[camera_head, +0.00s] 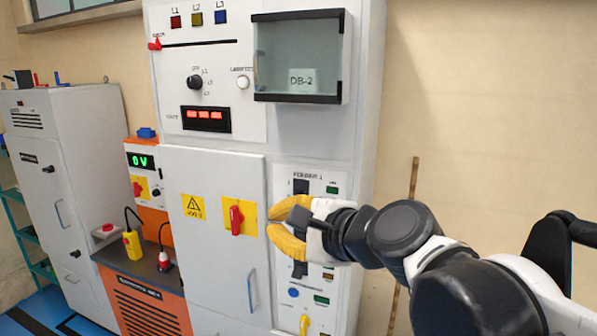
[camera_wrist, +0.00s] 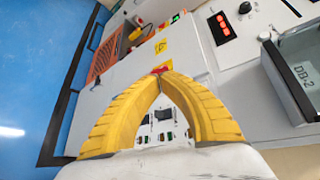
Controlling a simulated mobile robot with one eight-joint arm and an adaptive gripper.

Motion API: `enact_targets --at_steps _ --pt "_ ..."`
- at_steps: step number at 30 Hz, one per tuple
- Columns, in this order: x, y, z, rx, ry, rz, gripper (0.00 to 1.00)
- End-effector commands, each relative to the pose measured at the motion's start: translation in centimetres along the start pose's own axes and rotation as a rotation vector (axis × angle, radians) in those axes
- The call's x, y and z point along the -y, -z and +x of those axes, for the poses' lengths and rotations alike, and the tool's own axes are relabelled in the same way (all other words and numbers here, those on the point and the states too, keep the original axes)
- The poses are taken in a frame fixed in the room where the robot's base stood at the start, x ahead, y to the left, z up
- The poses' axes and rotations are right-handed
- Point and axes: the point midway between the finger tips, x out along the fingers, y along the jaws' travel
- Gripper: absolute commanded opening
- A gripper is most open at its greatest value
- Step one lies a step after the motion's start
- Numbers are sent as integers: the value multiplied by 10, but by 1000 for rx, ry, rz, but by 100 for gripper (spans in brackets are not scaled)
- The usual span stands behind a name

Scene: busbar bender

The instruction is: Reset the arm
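My gripper (camera_head: 269,222) has two yellow fingers and is in front of the grey electrical cabinet (camera_head: 366,60), by the feeder panel (camera_head: 330,180). In the wrist view my gripper (camera_wrist: 161,73) shows its fingers arching inward, with the tips meeting and a gap between them lower down. Nothing is seen held. My arm reaches in from the right in the head view, hiding part of the feeder panel. Whether the fingers touch the panel cannot be told.
A red switch (camera_head: 236,217) on a yellow plate is left of the gripper. A glass-fronted box (camera_head: 300,55) marked DB-2 juts out above. An orange unit (camera_head: 143,300) with a meter and plugs stands left, beside another grey cabinet (camera_head: 85,150). Bare wall is at right.

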Motion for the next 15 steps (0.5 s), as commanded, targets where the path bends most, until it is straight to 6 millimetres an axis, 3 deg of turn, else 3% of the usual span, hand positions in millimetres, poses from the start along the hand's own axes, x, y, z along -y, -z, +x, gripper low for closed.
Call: enact_targets --at_steps 1,6,12,15 --pt "-50 29 -1 -37 -42 -133 0" --pt "-170 104 -24 -136 -249 -608 0" --pt "-299 192 -63 -191 -556 -1072 0" --pt "-347 225 -84 -191 -700 -1236 0"
